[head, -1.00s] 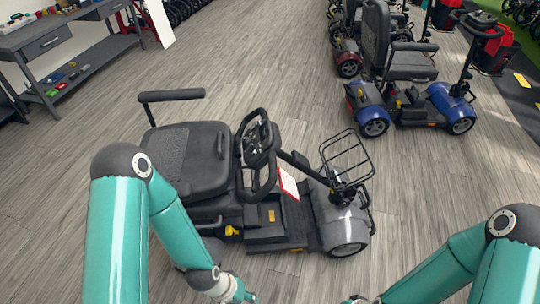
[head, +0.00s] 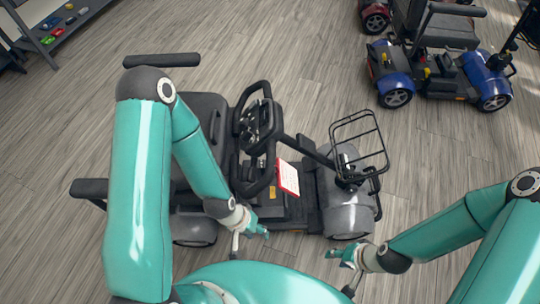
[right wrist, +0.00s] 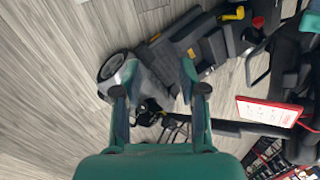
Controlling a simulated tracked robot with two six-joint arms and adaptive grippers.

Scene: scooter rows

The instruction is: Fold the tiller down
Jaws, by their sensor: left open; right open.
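The grey scooter stands in front of me. Its black tiller (head: 304,150) slopes from the front wheel cover up and back toward the seat, ending in a looped handlebar (head: 258,135). A red-edged white card (head: 288,177) hangs on it; the tiller and card (right wrist: 270,111) also show in the right wrist view. My left gripper (head: 262,231) is open and empty, near the scooter's near side, below the handlebar in the picture. My right gripper (head: 333,254) is open and empty near the front wheel; its fingers (right wrist: 158,92) show apart in the right wrist view, with the scooter's front beyond them.
A wire basket (head: 358,145) sits at the scooter's front. The seat (head: 205,115) is partly hidden by my left arm. A blue scooter (head: 440,75) stands at the upper right. A shelf with small coloured items (head: 50,30) is at the upper left. Open wood floor lies between.

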